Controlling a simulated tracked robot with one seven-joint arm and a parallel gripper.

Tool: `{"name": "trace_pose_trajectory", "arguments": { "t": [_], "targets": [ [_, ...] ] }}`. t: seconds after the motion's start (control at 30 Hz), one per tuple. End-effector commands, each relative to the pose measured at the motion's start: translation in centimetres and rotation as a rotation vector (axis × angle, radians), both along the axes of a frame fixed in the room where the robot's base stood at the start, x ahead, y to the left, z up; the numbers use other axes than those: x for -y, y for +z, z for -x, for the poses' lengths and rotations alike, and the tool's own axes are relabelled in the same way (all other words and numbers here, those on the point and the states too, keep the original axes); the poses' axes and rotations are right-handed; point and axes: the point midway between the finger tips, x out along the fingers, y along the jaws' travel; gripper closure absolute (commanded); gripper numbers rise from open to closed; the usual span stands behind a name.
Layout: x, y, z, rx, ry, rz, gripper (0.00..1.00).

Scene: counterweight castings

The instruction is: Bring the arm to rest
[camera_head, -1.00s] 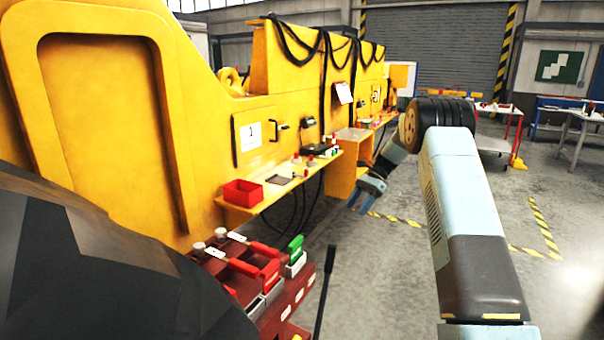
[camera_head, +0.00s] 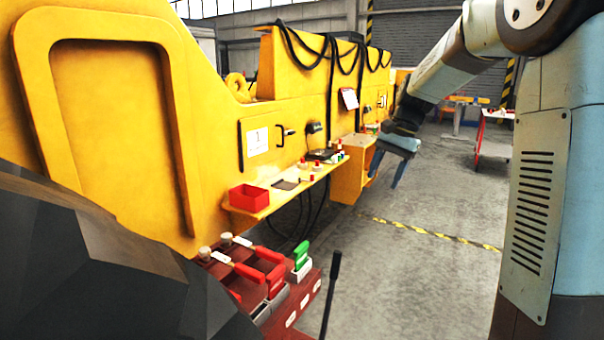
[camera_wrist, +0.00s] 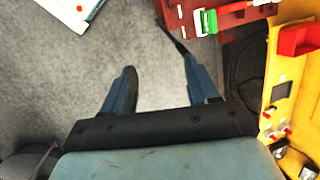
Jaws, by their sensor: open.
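My gripper (camera_head: 386,168) hangs from my raised arm at the right of the head view, fingers pointing down over the grey floor, to the right of the yellow shelf. In the wrist view my gripper (camera_wrist: 160,88) shows two blue fingers spread apart, with only floor between them. It is open and empty. My arm is bent, with its upper part filling the right side of the head view.
A yellow casting (camera_head: 110,120) with a shelf (camera_head: 262,200) holding a red box (camera_head: 249,198) stands at left. A dark red rack (camera_head: 290,312) with red and green-handled tools and a black lever (camera_head: 331,290) stand in front. Floor at centre right is clear.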

Motion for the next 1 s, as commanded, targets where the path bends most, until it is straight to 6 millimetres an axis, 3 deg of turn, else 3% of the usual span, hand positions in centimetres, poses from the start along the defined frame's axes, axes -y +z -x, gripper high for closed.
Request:
{"name": "trace_pose_trajectory", "arguments": {
  "t": [0.2,0.5,1.0],
  "targets": [
    [0.1,2.5,5.6,0.118,0.087,0.062,0.41],
    [0.5,4.1,13.1,0.27,0.208,0.155,0.41],
    [1.6,3.1,24.8,0.509,0.419,0.329,0.41]
  ]
}}
